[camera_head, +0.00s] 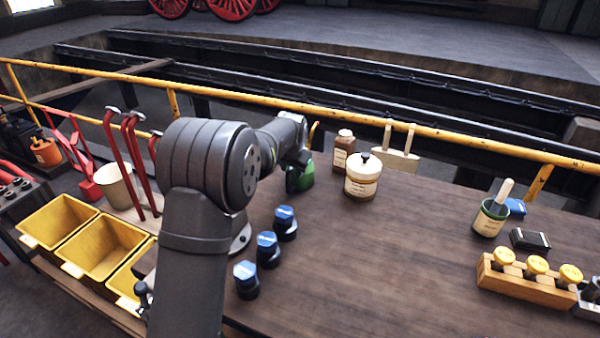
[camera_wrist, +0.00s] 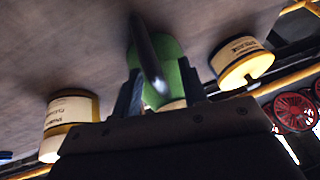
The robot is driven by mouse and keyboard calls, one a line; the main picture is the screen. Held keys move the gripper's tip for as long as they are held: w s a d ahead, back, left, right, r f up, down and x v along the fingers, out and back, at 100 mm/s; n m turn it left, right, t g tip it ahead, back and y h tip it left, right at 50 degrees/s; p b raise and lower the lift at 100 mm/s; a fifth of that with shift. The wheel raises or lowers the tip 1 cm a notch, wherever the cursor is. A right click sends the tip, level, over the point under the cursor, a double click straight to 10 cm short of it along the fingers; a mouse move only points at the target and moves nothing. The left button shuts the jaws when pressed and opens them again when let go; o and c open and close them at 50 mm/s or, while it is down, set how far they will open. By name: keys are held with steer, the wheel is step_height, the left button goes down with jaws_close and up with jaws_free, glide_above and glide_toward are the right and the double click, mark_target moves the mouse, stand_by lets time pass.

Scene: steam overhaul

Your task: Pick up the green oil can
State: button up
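The green oil can (camera_head: 300,180) stands at the back of the wooden bench in the head view, mostly hidden behind my arm. In the wrist view the green can (camera_wrist: 168,62) lies between the two dark fingers of my gripper (camera_wrist: 160,85), one on each side and close to its body. A dark curved handle or spout crosses in front of it. I cannot tell whether the fingers press on the can. In the head view my fingers are hidden by the arm.
A cream pot (camera_head: 362,180) and a brown bottle (camera_head: 343,150) stand right of the can. Several blue-capped bottles (camera_head: 268,248) stand nearer. Yellow bins (camera_head: 98,250) are at left. A yellow rail (camera_head: 400,128) runs behind the bench. The bench's middle right is clear.

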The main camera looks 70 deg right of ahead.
jaws_close()
steer(key=shift+r, duration=0.1)
